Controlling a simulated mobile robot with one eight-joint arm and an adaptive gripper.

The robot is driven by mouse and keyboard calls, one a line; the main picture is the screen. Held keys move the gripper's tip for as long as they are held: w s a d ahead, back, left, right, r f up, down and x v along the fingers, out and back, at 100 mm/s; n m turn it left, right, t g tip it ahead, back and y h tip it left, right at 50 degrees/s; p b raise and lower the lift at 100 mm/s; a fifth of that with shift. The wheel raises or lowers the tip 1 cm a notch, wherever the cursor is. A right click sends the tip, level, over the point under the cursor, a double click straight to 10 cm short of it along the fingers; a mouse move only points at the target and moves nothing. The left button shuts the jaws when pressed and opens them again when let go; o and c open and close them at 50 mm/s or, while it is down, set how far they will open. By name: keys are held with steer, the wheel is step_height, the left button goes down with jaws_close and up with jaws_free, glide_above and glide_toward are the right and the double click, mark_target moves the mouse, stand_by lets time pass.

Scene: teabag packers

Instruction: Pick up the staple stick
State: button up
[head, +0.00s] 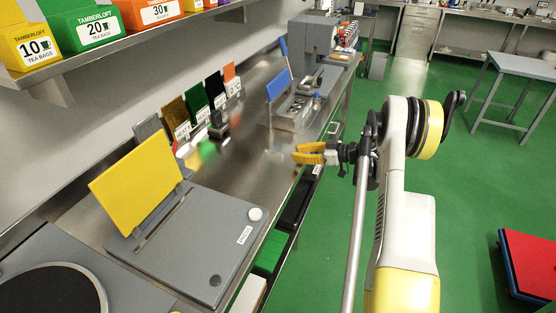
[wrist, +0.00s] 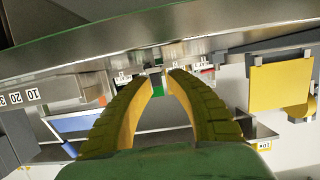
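My gripper (head: 310,153) has yellow fingers and hangs over the right edge of the steel bench in the head view. In the wrist view my gripper (wrist: 165,76) shows two ribbed fingers with a gap between their tips, so it is open. A small pale and green patch shows through that gap; I cannot tell what it is, and I see nothing clearly held. I cannot make out a staple stick in either view. A small black device (head: 218,126) stands on the bench, left of my gripper.
The steel bench (head: 262,150) carries a grey unit with a yellow panel (head: 138,183), a blue-panelled tray unit (head: 292,112) and a grey machine (head: 312,36). Coloured numbered boards (head: 195,107) line the wall. A shelf with tea boxes (head: 95,28) hangs above. Green floor lies right.

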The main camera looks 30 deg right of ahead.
mark_target(274, 152)
steer(key=b+x, duration=0.1)
steer(key=x, duration=0.3)
steer(key=shift+w+a+f, duration=0.1)
steer(key=shift+w+f, duration=0.05)
steer(key=shift+w, duration=0.15)
steer(key=b+x, duration=0.2)
steer(key=x, duration=0.3)
steer(key=shift+w+a, duration=0.1)
steer(key=shift+a, duration=0.1)
jaws_close()
